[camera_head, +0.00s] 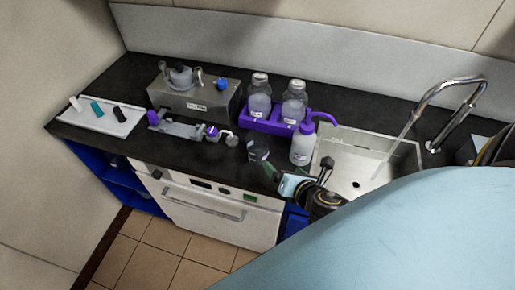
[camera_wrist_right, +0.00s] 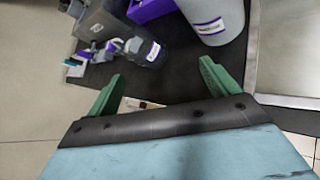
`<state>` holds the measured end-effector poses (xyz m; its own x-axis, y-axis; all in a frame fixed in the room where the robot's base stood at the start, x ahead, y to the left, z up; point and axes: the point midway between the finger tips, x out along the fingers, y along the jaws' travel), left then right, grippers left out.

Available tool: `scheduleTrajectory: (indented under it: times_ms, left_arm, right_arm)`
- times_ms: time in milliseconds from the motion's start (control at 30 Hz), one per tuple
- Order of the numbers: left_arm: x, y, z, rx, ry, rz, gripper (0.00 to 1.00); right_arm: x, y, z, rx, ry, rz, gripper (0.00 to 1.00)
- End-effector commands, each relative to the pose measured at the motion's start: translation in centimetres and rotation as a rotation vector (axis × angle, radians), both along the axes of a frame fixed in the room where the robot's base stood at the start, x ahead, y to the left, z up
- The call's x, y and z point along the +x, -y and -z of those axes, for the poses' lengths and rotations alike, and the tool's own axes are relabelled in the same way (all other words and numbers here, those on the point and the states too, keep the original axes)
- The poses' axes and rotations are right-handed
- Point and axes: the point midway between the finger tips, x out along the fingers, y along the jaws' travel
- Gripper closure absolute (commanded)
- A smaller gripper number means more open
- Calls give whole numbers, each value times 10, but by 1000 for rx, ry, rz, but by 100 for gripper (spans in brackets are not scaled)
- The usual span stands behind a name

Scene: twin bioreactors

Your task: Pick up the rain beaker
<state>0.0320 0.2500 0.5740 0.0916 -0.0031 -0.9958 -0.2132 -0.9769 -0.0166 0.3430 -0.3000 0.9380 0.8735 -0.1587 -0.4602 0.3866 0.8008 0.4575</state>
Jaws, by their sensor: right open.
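A small clear beaker (camera_head: 258,150) stands on the dark counter near its front edge, left of the white wash bottle. I take it for the rain beaker; its label is too small to read. It also shows in the right wrist view as a glassy beaker (camera_wrist_right: 150,50) with a white and purple label, ahead of the fingers. My right gripper (camera_head: 272,172) is just in front and to the right of it. In the right wrist view the green fingers (camera_wrist_right: 158,84) are spread apart with nothing between them. My left gripper is not in view.
The white wash bottle (camera_head: 302,146) stands close to the beaker's right, beside the purple rack (camera_head: 262,122) with two bottles. The sink (camera_head: 385,152) with its tap is further right. A metal bath (camera_head: 195,103) and a white tray (camera_head: 98,122) are left.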

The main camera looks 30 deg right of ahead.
Motion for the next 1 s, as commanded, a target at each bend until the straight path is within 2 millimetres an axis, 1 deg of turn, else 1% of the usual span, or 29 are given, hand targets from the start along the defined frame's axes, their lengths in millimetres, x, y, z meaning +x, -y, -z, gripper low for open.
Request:
scheduleTrajectory:
  times_ms: [33, 100, 200, 300, 367, 600, 700, 800, 967, 1000]
  left_arm:
    - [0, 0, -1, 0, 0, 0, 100]
    - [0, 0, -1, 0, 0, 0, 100]
    - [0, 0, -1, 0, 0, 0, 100]
    - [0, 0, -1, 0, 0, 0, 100]
    - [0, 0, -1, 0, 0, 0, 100]
    - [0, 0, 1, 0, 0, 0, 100]
    - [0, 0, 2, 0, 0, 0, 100]
    - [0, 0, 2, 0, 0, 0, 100]
    - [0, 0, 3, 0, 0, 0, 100]
    - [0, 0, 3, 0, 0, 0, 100]
  right_arm:
    - [4, 0, -1, -134, 8, -110, 13]
    - [7, -2, -1, -287, 21, -236, 13]
    - [9, -4, 0, -433, 34, -353, 13]
    - [12, -5, 1, -496, 41, -404, 13]
    - [18, -5, 3, -507, 42, -410, 13]
    - [58, -5, 19, -502, 43, -405, 13]
    - [72, -6, 26, -502, 41, -406, 13]
    - [81, -6, 30, -500, 40, -405, 13]
    - [90, -6, 33, -499, 40, -404, 13]
    - [95, -6, 34, -500, 41, -404, 13]
